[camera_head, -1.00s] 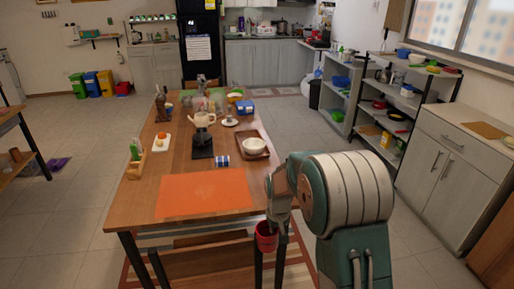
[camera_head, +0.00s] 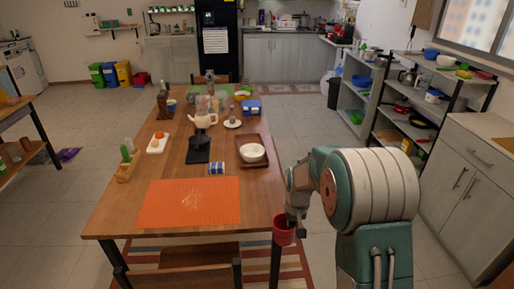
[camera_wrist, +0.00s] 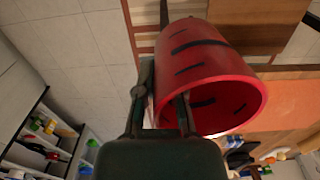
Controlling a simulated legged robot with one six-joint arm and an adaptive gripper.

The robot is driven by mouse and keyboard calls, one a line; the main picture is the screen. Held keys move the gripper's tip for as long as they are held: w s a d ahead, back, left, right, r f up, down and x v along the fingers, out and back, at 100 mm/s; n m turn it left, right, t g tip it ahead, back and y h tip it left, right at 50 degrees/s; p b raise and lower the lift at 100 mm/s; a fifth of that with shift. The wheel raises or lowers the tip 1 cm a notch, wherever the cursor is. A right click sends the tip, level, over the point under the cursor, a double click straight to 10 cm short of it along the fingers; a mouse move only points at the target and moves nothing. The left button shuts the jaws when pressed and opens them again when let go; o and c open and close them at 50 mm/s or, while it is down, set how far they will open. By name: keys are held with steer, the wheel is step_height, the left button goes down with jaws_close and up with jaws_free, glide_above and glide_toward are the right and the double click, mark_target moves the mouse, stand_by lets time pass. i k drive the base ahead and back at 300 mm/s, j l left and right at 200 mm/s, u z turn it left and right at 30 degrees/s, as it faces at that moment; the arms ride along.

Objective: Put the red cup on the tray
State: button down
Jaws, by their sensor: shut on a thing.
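The red cup (camera_head: 284,235) hangs at the table's near right corner in the head view. My gripper (camera_head: 292,214) is shut on its rim from above. In the wrist view the red cup (camera_wrist: 205,75) fills the upper middle. One finger of my gripper (camera_wrist: 163,112) reaches into the cup's mouth and the other lies outside its wall. The brown tray (camera_head: 262,140) lies on the table's right side, beyond the cup. A white bowl (camera_head: 252,153) stands on it.
The wooden table (camera_head: 255,199) has an orange mat (camera_head: 160,205) with pale marks at its near end. A blue-and-white item (camera_head: 217,169) and a black stand (camera_head: 199,149) are left of the tray. A white teapot (camera_head: 204,120) is behind. Shelves stand right.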

mark_target(251, 141)
steer(key=i+l, duration=0.3)
steer(key=i+l+u, duration=0.1)
steer(key=i+l, duration=0.2)
steer(key=l, duration=0.2)
steer(key=i+l, duration=0.25)
steer(key=l, duration=0.2)
steer(key=i+l, duration=0.3)
steer(key=i+l+u, duration=1)
steer(key=i+u, duration=0.3)
steer(key=i+l+u, duration=0.2)
steer(key=u, duration=0.25)
steer(key=i+l+u, duration=0.25)
steer(key=u, duration=0.2)
steer(key=l, duration=0.1)
